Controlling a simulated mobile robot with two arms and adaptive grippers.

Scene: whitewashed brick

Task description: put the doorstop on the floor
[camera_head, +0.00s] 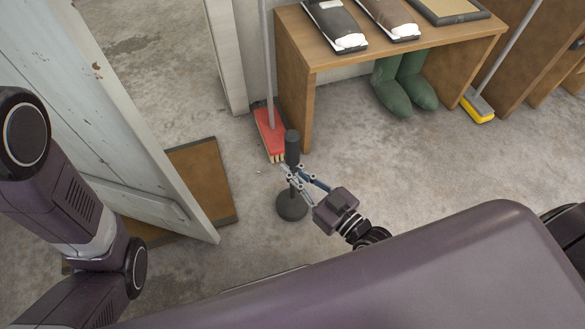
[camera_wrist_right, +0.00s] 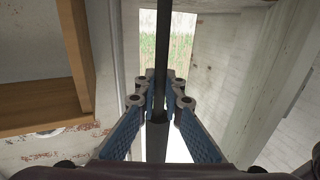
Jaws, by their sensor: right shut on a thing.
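The doorstop (camera_head: 292,207) is dark, with a round weighted base and an upright stem topped by a thick grip. My right gripper (camera_head: 291,173) is shut on its stem, between the grip and the base. In the right wrist view the dark stem (camera_wrist_right: 161,60) stands between the blue-padded fingers (camera_wrist_right: 158,101). The doorstop looks upright, and I cannot tell whether its base touches the concrete floor (camera_head: 255,262). My left arm shows at the left of the head view, but its gripper is out of view.
A pale, worn door (camera_head: 130,120) stands open left of the doorstop, over a brown mat (camera_head: 205,170). A red broom (camera_head: 270,135) stands just behind the doorstop. A wooden bench (camera_head: 297,80) has green boots (camera_head: 405,85) under it. A yellow-headed broom (camera_head: 478,105) leans farther right.

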